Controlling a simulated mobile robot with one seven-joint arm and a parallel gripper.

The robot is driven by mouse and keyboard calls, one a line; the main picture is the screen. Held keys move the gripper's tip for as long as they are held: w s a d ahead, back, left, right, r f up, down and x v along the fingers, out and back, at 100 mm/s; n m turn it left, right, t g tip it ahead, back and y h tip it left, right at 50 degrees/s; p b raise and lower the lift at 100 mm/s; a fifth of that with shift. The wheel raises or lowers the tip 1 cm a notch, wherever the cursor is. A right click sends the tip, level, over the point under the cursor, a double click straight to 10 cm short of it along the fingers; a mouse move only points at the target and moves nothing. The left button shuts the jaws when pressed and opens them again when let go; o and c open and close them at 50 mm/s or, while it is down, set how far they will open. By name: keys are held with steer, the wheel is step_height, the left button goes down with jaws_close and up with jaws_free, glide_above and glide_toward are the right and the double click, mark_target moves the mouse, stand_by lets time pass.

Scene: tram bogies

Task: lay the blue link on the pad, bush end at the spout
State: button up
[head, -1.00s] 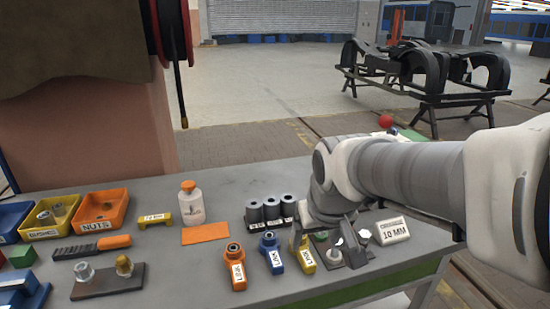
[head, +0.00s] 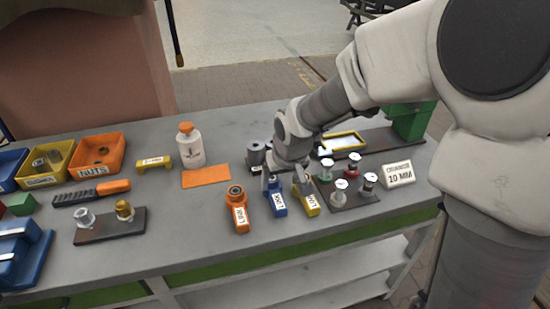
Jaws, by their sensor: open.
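The blue link (head: 278,204) lies on the grey bench between the orange link (head: 237,211) and the yellow link (head: 307,203). Its labelled near part shows; its far bush end is hidden behind my gripper. My gripper (head: 284,182) is open and low over the far part of the blue link. One finger shows near the blue link and the other near the yellow link; I cannot tell if either touches. The flat orange pad (head: 206,177) lies bare to the left, just in front of a white bottle (head: 190,150) with an orange cap.
Dark cylinders (head: 253,154) stand behind my gripper, partly hidden. A dark plate (head: 345,193) with several pegs and a 10 MM block (head: 398,174) are to the right. A yellow bridge piece (head: 155,163) is left of the bottle. The bench front is clear.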

mark_target(275, 193)
steer(key=shift+x, duration=1.15)
steer(key=x, duration=0.2)
steer(key=b+x, duration=0.1)
steer(key=x, duration=0.2)
steer(key=shift+s+a, duration=0.2)
steer(key=shift+a, duration=0.05)
jaws_close()
steer(key=shift+r, duration=0.1)
